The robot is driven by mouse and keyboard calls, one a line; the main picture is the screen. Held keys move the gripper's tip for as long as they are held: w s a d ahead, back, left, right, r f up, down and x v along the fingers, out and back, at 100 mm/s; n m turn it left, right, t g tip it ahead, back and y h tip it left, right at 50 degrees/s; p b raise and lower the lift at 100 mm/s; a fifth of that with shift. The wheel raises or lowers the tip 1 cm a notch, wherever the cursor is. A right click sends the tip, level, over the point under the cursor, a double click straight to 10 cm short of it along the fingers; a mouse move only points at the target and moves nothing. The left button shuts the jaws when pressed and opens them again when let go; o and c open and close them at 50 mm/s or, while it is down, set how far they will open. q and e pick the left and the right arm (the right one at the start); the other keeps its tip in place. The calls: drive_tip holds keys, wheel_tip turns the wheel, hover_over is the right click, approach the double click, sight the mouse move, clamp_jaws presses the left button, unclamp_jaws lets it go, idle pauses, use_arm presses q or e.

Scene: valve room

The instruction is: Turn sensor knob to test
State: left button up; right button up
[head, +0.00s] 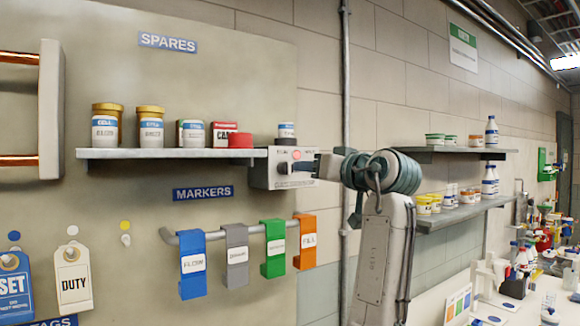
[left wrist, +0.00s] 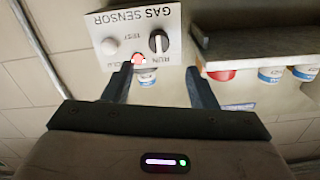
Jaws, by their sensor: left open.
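The gas sensor box (head: 262,170) is a light grey box at the right end of the spares shelf. In the left wrist view its face (left wrist: 135,22) appears upside down, with a dark round knob (left wrist: 159,41) bearing a white mark. The mark seems to point toward the RUN label; TEST is printed to the left of it. A red lamp (left wrist: 138,60) and a white round part (left wrist: 110,46) are also on the face. My left gripper (head: 318,166) is in front of the box. Its fingers (left wrist: 160,88) are apart and empty, not around the knob. My right gripper is not in view.
The spares shelf (head: 170,153) holds several jars and a red-capped tub beside the box. Below hang coloured markers (head: 192,264) on a rail (head: 250,229). A vertical pipe (head: 345,70) runs up the wall to the right of the box. More shelves (head: 470,213) stand farther right.

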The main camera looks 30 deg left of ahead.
sight(289, 168)
use_arm(q)
drive_tip(key=p+x, duration=0.3)
drive_tip(key=x, duration=0.6)
drive_tip(key=shift+p, duration=0.4)
drive_tip(key=shift+w+a+f, duration=0.1)
drive_tip(key=shift+w+a, duration=0.1)
drive_tip(key=shift+c, duration=0.2)
drive_tip(key=c, duration=0.9)
